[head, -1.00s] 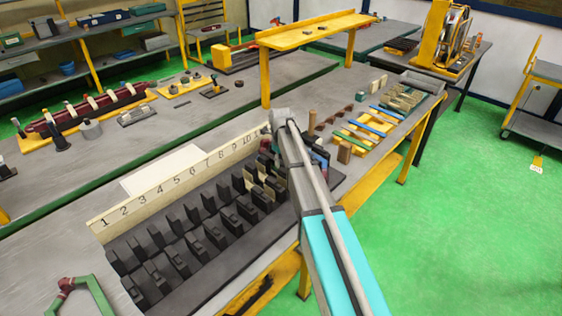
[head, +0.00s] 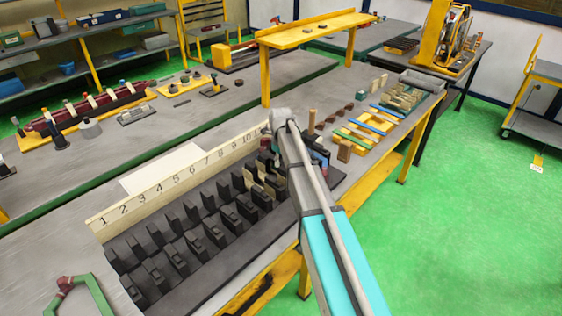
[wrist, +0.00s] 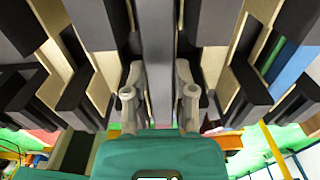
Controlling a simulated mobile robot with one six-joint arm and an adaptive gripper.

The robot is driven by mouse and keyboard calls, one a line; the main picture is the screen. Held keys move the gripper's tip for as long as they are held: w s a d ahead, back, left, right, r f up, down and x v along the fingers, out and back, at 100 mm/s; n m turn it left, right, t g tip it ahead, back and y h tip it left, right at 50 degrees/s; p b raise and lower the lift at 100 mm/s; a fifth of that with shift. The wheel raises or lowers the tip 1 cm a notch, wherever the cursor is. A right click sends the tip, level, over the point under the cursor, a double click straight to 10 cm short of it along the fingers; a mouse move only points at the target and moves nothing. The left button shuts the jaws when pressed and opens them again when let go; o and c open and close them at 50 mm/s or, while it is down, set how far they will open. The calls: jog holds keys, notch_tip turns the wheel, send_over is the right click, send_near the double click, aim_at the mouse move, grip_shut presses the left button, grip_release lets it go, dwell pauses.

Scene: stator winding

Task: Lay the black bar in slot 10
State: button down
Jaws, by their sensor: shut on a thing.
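My gripper (wrist: 159,80) is shut on the black bar (wrist: 160,35), which runs lengthwise up the middle of the wrist view between the two grey fingers. Dark slot blocks with cream liners (wrist: 215,66) stand on both sides of it. In the head view, the slotted black fixture (head: 190,232) has a cream number board (head: 180,180) behind it. My arm reaches over the fixture's right end, near numbers 10 and 11, and hides the bar and most of the gripper. I cannot tell how deep the bar sits in a slot.
A yellow raised shelf (head: 315,28) stands behind the fixture. Wooden pegs, blocks and a yellow tray (head: 368,125) lie on the bench to the right. A green frame (head: 80,290) is at the lower left. The blocks stand close on both sides of the gripper.

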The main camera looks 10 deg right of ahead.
jog(key=shift+f+b, duration=0.45)
dwell(0.6)
jog(key=shift+c, duration=1.8)
grip_release()
jog(key=shift+r+p, duration=0.9)
notch_tip(320, 180, up, 7)
jog(key=p, duration=0.7)
jog(key=shift+r, duration=0.2)
jog(key=shift+f, duration=0.25)
notch_tip(320, 180, down, 9)
jog(key=b, duration=0.8)
jog(key=shift+r+b, duration=0.15)
jog(key=shift+b, duration=0.25)
